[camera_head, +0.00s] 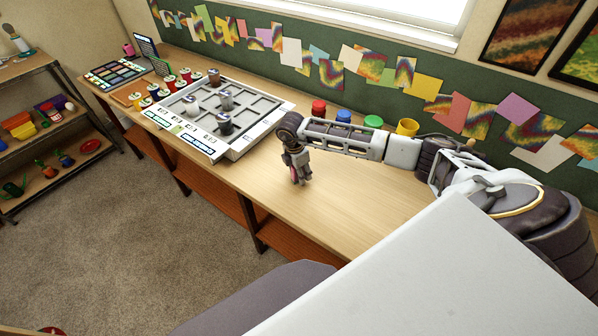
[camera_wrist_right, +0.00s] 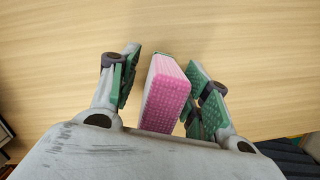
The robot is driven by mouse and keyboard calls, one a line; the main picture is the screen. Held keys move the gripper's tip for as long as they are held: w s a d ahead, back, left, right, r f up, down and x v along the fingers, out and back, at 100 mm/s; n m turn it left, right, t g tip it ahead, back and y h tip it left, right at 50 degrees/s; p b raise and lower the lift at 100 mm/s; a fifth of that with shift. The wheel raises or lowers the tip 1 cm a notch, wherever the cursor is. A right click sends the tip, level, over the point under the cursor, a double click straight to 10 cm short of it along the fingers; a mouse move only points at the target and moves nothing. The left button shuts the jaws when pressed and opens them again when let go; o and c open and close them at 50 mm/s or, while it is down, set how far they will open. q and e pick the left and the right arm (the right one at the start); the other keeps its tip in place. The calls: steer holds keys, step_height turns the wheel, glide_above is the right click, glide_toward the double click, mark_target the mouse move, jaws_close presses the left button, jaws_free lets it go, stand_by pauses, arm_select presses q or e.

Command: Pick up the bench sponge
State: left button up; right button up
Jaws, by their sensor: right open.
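The bench sponge (camera_wrist_right: 166,96), a pink block with a paler side and a bit of green at its far end, is on the wooden bench top in the right wrist view. My left gripper is not in view.
A large white tray with square compartments (camera_head: 262,139) stands on the bench (camera_head: 345,205) left of my right gripper, with several lidded jars. Red, blue, green and yellow pots (camera_head: 407,127) stand along the wall behind my right arm. The bench in front is clear.

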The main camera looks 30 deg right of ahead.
stand_by(0.4)
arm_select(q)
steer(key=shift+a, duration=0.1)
arm_select(e)
steer(key=c, duration=0.9)
step_height(320, 180, up, 9)
steer(key=shift+f+b, duration=0.15)
steer(key=shift+b, duration=0.45)
steer(key=shift+r, duration=0.5)
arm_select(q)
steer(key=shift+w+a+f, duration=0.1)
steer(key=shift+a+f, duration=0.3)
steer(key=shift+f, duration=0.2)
arm_select(e)
steer(key=shift+r, duration=0.15)
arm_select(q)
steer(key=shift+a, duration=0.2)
